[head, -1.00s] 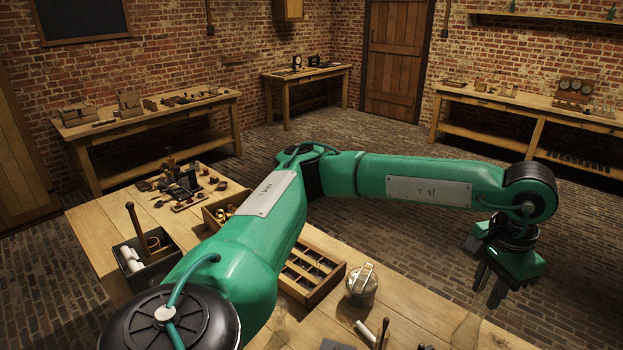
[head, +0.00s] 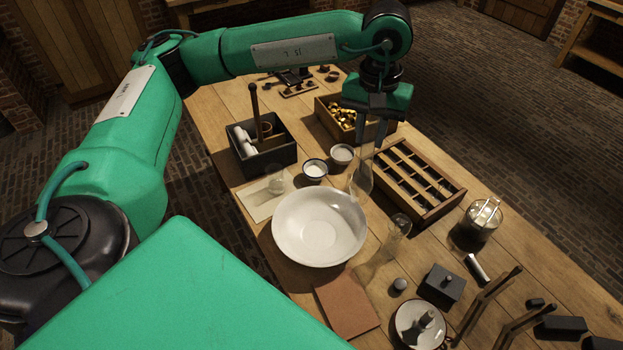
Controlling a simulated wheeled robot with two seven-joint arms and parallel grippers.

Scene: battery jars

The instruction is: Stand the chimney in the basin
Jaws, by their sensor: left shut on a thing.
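My left gripper (head: 371,143) points down and is shut on a clear glass chimney (head: 361,180). The chimney hangs roughly upright, with its wider part below the fingers. It is seen just beyond the upper right rim of the basin (head: 320,250), a wide white bowl on the table. The basin looks empty. The chimney's lower end is faint against the wood, and I cannot tell its height above the table. My right gripper is not in view.
A clear glass vessel (head: 398,228) stands right of the basin. A compartmented wooden tray (head: 450,205) lies beyond it. Two small cups (head: 315,170) are behind the basin, near a dark box (head: 265,163). A brown board (head: 346,306) lies in front. A glass jar (head: 476,222) stands at right.

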